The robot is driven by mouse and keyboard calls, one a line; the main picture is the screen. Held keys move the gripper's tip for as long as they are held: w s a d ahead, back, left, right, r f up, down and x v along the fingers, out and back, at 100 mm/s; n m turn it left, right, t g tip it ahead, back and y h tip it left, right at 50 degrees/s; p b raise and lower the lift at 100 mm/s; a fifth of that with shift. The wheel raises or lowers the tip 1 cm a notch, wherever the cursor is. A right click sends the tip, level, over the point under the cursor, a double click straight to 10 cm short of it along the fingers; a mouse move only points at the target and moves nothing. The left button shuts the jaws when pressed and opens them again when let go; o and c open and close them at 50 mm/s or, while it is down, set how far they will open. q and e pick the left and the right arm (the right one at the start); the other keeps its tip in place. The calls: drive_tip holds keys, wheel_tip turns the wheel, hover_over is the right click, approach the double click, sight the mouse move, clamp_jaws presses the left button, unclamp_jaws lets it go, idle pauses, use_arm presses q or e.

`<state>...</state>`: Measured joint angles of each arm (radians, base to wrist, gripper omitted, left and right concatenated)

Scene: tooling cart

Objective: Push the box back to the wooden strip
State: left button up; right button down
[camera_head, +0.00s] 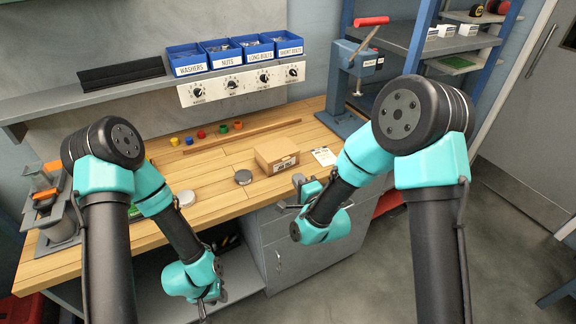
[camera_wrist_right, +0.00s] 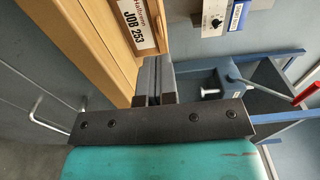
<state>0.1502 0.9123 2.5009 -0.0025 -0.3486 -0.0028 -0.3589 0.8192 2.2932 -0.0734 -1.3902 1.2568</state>
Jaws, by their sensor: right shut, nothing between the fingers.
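The box (camera_head: 277,153), a small brown carton with a label on its front, stands on the wooden worktop (camera_head: 222,172). The wooden strip (camera_head: 240,136) lies behind it, with a gap of bare worktop between them. My right gripper (camera_head: 296,192) is shut and empty near the worktop's front edge, in front of the box and apart from it. Its closed fingers also show in the right wrist view (camera_wrist_right: 153,80). The box is not clearly seen there. My left gripper (camera_head: 205,302) hangs low in front of the cart; its fingers are too small to tell.
A JOB 253 card (camera_head: 323,156) lies right of the box; it also shows in the wrist view (camera_wrist_right: 138,22). A dark puck (camera_head: 243,177) sits to the left. Several coloured pieces (camera_head: 201,134) stand behind the strip. An arbor press (camera_head: 356,75) stands back right.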

sight(285, 160)
drive_tip(key=x, duration=0.8)
